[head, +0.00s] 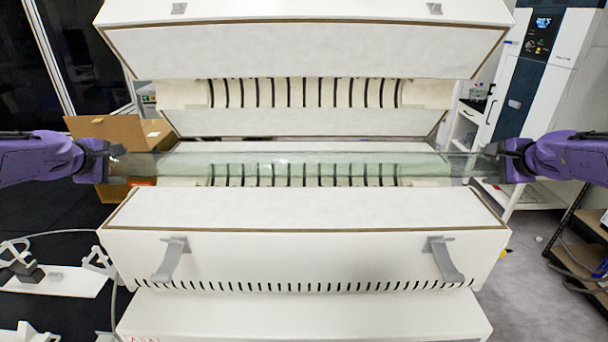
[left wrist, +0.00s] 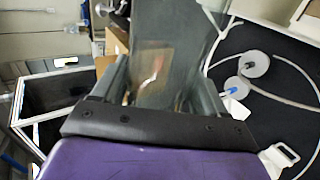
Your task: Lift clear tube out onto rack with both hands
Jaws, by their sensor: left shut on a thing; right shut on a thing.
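The clear tube (head: 300,163) spans the head view horizontally, above the open white furnace-like machine (head: 300,210). Its ends reach both grippers. My left gripper (head: 112,160) is shut on the tube's left end. My right gripper (head: 492,160) is shut on the tube's right end. The tube looks level. The machine's slotted inner lining shows through and behind it. In the left wrist view, my left gripper's fingers (left wrist: 165,90) lie on either side of the see-through tube wall. A white rack part (head: 55,280) lies on the dark floor area at the lower left.
The machine's raised lid (head: 300,50) stands behind the tube. Two grey latches (head: 172,260) stick out from its front. A cardboard box (head: 125,130) is behind my left gripper. A white cabinet (head: 530,75) stands at the back right, and a shelf (head: 585,235) at the right edge.

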